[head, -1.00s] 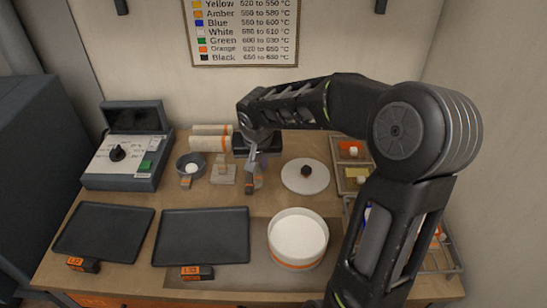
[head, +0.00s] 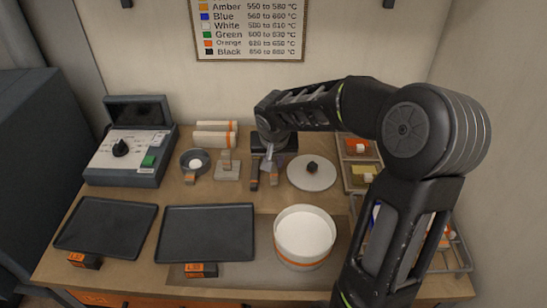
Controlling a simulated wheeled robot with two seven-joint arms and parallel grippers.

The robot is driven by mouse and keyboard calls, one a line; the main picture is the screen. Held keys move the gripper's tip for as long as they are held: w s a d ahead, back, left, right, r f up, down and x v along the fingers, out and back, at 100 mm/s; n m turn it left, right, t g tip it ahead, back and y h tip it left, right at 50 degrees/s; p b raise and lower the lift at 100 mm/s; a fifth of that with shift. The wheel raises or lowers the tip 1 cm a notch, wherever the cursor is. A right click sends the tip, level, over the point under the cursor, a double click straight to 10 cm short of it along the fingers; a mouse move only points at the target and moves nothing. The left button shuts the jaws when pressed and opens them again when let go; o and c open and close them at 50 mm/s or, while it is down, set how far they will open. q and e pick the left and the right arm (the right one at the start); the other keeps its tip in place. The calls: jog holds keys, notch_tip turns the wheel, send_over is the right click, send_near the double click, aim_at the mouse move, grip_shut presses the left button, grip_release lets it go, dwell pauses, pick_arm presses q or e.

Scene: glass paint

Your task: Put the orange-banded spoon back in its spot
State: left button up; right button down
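My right gripper (head: 268,165) is over the back middle of the table, pointing down, between a small stand and a white lid. Its fingers are small and partly hidden by the wrist, so I cannot tell whether they are apart. A small dark piece with an orange mark (head: 273,179) shows directly at the fingers; I cannot tell whether it is the spoon or part of the gripper. A similar orange-marked piece (head: 253,183) stands just left of it. A pale stand (head: 228,172) with an orange-banded upright is further left. My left gripper is not in view.
A small dark bowl (head: 182,166), white rolls (head: 212,139) and a control box (head: 128,158) are at back left. The round lid (head: 325,177) is right of the gripper. Two black trays (head: 106,228) (head: 206,234) and a white tub (head: 304,238) fill the front. Compartment trays (head: 364,186) are at right.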

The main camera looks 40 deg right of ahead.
jog(key=shift+f+b, duration=0.45)
jog(key=shift+f, duration=0.65)
jog(key=shift+b, duration=0.3)
jog(key=shift+f, duration=0.1)
jog(key=shift+w+f+b, duration=0.1)
jog(key=shift+b, duration=0.45)
jog(key=shift+f+b, duration=0.3)
jog(key=shift+b, duration=0.15)
dwell(0.8)
jog(key=c, duration=1.2)
grip_release()
